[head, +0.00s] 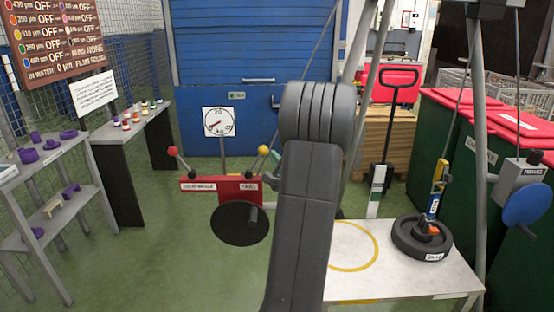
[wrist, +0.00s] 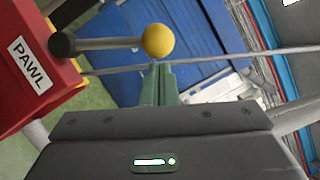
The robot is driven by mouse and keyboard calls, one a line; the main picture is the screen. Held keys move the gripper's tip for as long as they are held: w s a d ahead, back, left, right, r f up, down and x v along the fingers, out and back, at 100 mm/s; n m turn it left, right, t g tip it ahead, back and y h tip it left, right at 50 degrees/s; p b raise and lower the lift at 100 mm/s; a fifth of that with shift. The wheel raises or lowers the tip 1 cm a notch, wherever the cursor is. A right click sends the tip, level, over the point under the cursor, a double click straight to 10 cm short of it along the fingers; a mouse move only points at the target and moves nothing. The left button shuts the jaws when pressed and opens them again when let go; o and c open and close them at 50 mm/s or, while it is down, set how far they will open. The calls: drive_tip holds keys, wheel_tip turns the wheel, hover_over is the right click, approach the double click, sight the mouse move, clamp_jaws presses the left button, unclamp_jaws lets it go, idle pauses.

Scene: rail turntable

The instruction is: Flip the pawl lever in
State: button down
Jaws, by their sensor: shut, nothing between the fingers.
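The pawl lever has a yellow ball knob (wrist: 158,41) on a dark rod; in the wrist view it sticks out from the red housing (wrist: 35,70) labelled PAWL. In the head view the yellow knob (head: 263,150) is at the right end of the red housing (head: 222,189), its rod leaning up and to the right. My gripper (wrist: 162,68) is shut and empty, its green fingertips just below the yellow knob in the wrist view. I cannot tell whether they touch it.
A red-knobbed lever (head: 173,151) and a dark crank disc (head: 240,223) are on the same housing. A dial (head: 219,121) stands behind it. A white table (head: 400,275) carries a black ring weight (head: 422,238). Shelves with purple parts stand left. Green floor is open between.

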drive_tip(key=shift+r, duration=0.15)
drive_tip(key=shift+a+r+n+b, duration=0.15)
drive_tip(key=shift+a+n+b, duration=0.1)
drive_tip(key=shift+n+b, duration=0.2)
drive_tip(key=a+r+n+g+h+b, duration=0.2)
drive_tip(key=a+r+n+g+b, duration=0.1)
drive_tip(key=a+n, duration=0.7)
drive_tip(key=shift+r+g+b, duration=0.25)
drive_tip(key=shift+g+b, duration=0.25)
drive_tip(key=shift+g, duration=0.1)
drive_tip(key=shift+a+n, duration=0.1)
drive_tip(key=shift+n, duration=0.15)
idle(0.4)
